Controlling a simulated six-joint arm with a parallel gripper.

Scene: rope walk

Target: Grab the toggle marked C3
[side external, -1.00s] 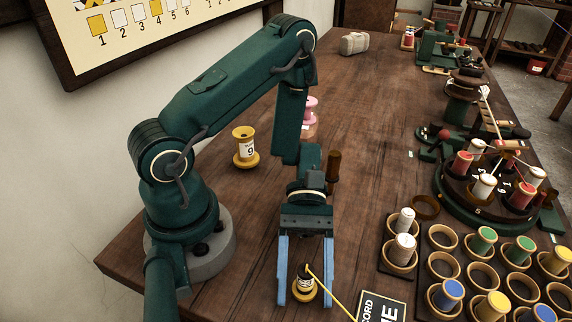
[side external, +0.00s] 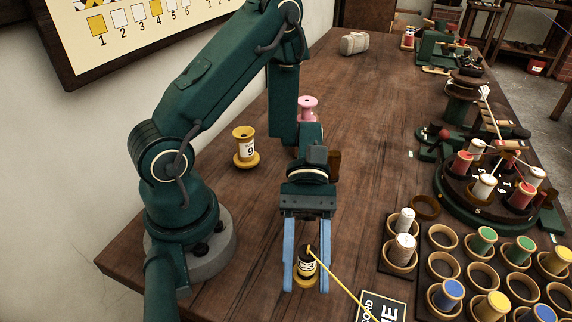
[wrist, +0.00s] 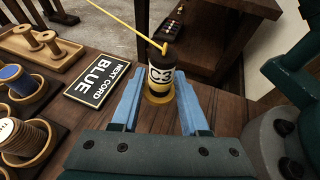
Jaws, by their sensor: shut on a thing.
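The toggle marked C3 (wrist: 160,76) is dark with a pale label reading C3 and yellow bands. It stands upright between the two blue fingers of my gripper (wrist: 160,104), which are shut on it. In the side external view, the toggle (side external: 306,263) shows between the fingers of my gripper (side external: 306,278), low near the table's front edge. A yellow cord (side external: 337,279) runs from the toggle's top to the lower right. I cannot tell whether its yellow base touches the table.
A black sign reading NEXT CORD BLUE (wrist: 97,83) lies beside the gripper. A rack of ring holders with coloured spools (side external: 480,270) is at the right, with a round spool stand (side external: 478,215) behind. A yellow spool (side external: 245,147) and a pink spool (side external: 307,108) stand farther back.

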